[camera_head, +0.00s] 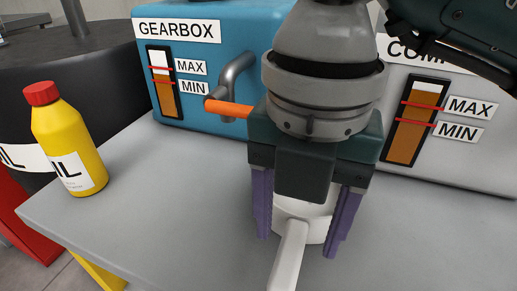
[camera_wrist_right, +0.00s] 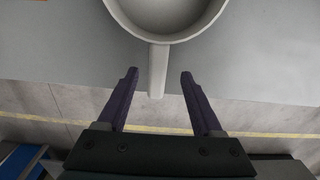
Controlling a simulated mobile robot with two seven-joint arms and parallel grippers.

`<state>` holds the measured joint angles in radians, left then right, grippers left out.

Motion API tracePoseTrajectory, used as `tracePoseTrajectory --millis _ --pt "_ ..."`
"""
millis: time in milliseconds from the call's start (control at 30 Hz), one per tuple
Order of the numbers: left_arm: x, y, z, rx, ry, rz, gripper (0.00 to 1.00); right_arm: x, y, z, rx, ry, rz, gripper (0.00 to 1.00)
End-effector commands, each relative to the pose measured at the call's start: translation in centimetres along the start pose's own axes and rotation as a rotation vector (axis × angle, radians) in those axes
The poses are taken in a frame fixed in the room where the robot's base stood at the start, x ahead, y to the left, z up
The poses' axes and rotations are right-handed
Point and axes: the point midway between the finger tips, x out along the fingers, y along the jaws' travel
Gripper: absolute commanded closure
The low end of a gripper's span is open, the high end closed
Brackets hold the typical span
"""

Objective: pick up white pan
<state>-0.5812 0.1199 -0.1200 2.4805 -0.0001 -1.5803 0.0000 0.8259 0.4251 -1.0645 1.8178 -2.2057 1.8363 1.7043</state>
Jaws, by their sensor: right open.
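The white pan (camera_head: 299,221) sits on the grey table top, partly hidden behind my right gripper in the head view. Its handle (camera_head: 288,258) points toward the front edge. In the right wrist view the pan's round bowl (camera_wrist_right: 166,36) is at the top, and its handle (camera_wrist_right: 158,72) runs down toward the gap between the fingers. My right gripper (camera_head: 300,238) is open, pointing down, with one purple finger on each side of the pan in the head view. In the wrist view the fingertips (camera_wrist_right: 159,74) lie to either side of the handle, apart from it. My left gripper is not in view.
A yellow bottle with a red cap (camera_head: 70,140) stands at the left of the table (camera_head: 160,210). A blue gearbox (camera_head: 222,60) with a pipe and orange handle (camera_head: 228,108) stands behind. A grey unit with a gauge (camera_head: 450,150) is at right. The table's front-left is clear.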

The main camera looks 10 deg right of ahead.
Motion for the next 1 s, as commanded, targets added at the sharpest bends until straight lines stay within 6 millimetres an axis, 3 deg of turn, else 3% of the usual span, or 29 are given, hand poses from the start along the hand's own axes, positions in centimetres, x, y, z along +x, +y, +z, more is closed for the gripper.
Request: tracePoseTrajectory --millis 333,600,1000 --pt "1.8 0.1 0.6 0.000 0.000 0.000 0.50 4.8 0.2 0.2 -0.002 0.003 0.000 0.32" --pt "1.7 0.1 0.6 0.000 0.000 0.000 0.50 5.2 0.3 0.2 -0.003 0.001 0.002 0.32" --pt "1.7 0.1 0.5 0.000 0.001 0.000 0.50 5.2 0.3 0.2 -0.003 0.002 0.003 0.76"
